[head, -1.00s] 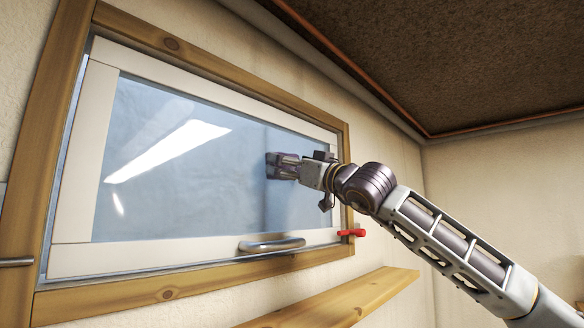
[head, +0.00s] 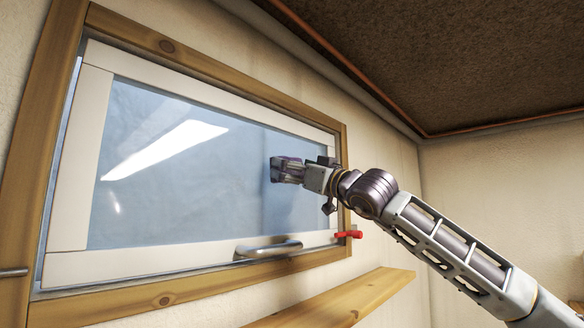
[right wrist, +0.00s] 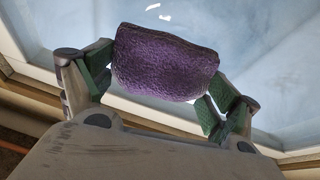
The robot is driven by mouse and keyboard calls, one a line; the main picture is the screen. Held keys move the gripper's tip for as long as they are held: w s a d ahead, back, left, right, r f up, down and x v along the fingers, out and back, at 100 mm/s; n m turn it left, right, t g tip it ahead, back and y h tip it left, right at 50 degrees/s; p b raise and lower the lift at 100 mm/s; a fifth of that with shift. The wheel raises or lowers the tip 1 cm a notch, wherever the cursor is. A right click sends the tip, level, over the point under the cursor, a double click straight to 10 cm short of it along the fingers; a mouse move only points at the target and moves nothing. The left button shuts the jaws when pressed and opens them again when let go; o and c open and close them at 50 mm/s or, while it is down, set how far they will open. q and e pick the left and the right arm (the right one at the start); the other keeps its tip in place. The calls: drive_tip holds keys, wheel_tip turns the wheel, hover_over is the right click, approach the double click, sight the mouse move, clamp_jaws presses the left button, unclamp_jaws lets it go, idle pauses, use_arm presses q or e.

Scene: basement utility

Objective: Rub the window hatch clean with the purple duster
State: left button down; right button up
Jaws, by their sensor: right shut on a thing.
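The window hatch (head: 98,160) is a white-framed pane set in a wooden surround on the wall. Its glass (head: 215,190) looks hazy and bluish, with a bright light reflection at the left. My right gripper (head: 282,170) is at the right part of the glass. In the right wrist view it is shut on the purple duster (right wrist: 165,62), a rough-textured block held between green-padded fingers. The duster is at or very near the glass; I cannot tell if it touches. In the head view the duster is mostly hidden by the fingers. My left gripper is not in view.
A metal handle (head: 268,249) sits on the bottom frame, below my gripper. A red catch (head: 348,234) is at the lower right of the surround. A wooden shelf (head: 335,303) juts out below the window. A dark ceiling is above.

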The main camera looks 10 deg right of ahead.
drive_tip(key=shift+a+f, duration=0.1)
idle(0.3)
drive_tip(key=shift+s+a, duration=0.15)
drive_tip(key=shift+s+a+b, duration=0.5)
drive_tip(key=shift+a+b, duration=0.2)
drive_tip(key=shift+b, duration=0.05)
drive_tip(key=shift+w+d, duration=0.1)
drive_tip(key=shift+d, duration=0.1)
drive_tip(key=shift+w+d+p, duration=0.1)
drive_tip(key=shift+p, duration=0.25)
drive_tip(key=shift+w+d+p, duration=0.45)
drive_tip(key=shift+w+d, duration=0.05)
drive_tip(key=shift+d, duration=0.2)
drive_tip(key=shift+s+a, duration=0.15)
drive_tip(key=shift+a, duration=0.05)
